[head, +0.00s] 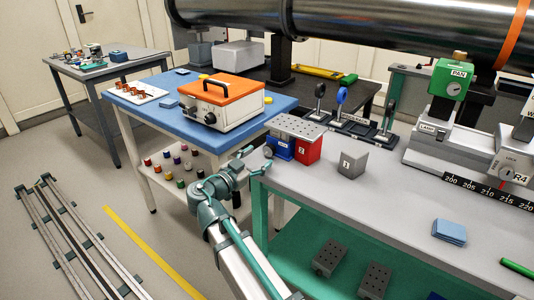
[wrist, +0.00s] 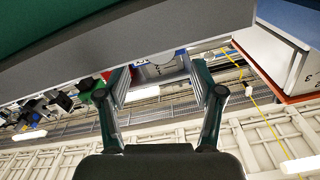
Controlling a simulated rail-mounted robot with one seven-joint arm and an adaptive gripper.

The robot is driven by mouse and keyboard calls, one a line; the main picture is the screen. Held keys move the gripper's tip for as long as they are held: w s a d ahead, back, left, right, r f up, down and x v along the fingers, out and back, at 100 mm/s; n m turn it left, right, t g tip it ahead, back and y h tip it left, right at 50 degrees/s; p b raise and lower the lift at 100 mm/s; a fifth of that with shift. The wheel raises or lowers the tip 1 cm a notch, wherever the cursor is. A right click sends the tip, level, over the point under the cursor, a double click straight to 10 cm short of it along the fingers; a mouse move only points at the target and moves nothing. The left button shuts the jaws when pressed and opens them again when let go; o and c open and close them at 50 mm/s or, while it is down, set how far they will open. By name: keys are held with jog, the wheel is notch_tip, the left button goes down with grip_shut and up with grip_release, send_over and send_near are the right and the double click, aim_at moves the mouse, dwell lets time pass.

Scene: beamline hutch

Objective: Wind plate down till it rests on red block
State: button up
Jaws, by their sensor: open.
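A grey plate with rows of holes (head: 298,127) lies level on top of a blue jack (head: 284,150) at the left end of the grey bench. A red block (head: 309,151) with a white label stands under the plate's right part. I cannot tell whether there is a gap between them. A dark round knob (head: 268,151) is on the jack's left side. My gripper (head: 254,170) is open just left of the knob, at the bench's edge. In the wrist view my gripper (wrist: 160,85) has its fingers apart, with blue and grey parts of the jack (wrist: 180,53) beyond them.
A grey block (head: 352,163) stands right of the red block. Post holders (head: 350,125) stand behind. The grey bench (head: 390,200) has clear room in front. A blue table (head: 150,110) with an orange-topped box (head: 222,100) is behind my gripper on the left.

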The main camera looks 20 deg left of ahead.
aim_at(268, 151)
jog(key=shift+x, duration=2.55)
jog(key=c, duration=1.1)
